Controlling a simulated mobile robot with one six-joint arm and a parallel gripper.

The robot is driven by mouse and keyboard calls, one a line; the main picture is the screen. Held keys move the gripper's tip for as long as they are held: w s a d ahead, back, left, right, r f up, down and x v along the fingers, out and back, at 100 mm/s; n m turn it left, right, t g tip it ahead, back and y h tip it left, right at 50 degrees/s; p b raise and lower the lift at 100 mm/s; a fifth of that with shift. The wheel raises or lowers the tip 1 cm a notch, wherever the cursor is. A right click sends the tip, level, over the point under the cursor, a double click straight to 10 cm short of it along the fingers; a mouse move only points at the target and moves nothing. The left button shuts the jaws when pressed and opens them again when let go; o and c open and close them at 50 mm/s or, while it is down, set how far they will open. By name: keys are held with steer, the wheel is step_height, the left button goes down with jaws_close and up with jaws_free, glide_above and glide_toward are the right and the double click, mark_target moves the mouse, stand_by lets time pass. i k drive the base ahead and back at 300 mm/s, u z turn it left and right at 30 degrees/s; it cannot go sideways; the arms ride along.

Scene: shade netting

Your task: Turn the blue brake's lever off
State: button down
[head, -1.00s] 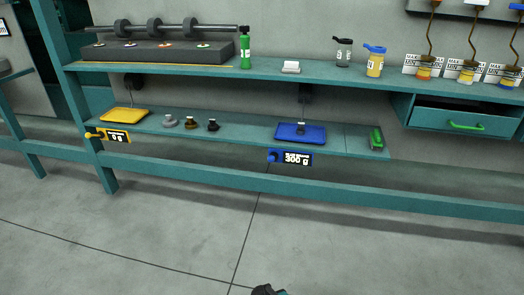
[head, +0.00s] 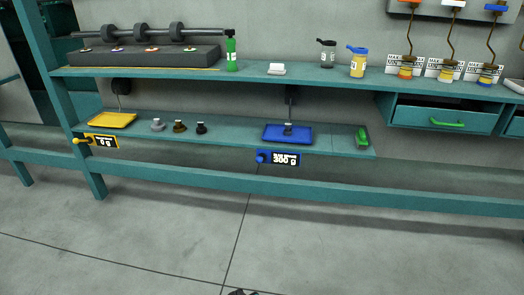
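The blue pan (head: 272,138) sits on the lower teal shelf, right of the middle, with a small dark weight (head: 288,129) on it. A blue-framed display (head: 286,158) on the shelf's front edge below it reads 300 g. A round-ended blue lever (head: 262,159) sticks out at the display's left side; its exact setting is too small to tell. Only a dark tip, apparently of my gripper (head: 242,292), shows at the bottom edge, well below and apart from the lever. Its fingers cannot be made out.
A yellow pan (head: 112,120) with a yellow lever (head: 82,141) and a 0 g display stands left. Three small weights (head: 179,126) stand between the pans. A green object (head: 362,137) lies right. A teal rail (head: 300,182) runs below; the floor before it is clear.

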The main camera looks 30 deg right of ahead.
mark_target(259, 159)
steer(key=z, duration=0.05)
steer(key=i, duration=1)
steer(key=u, duration=0.05)
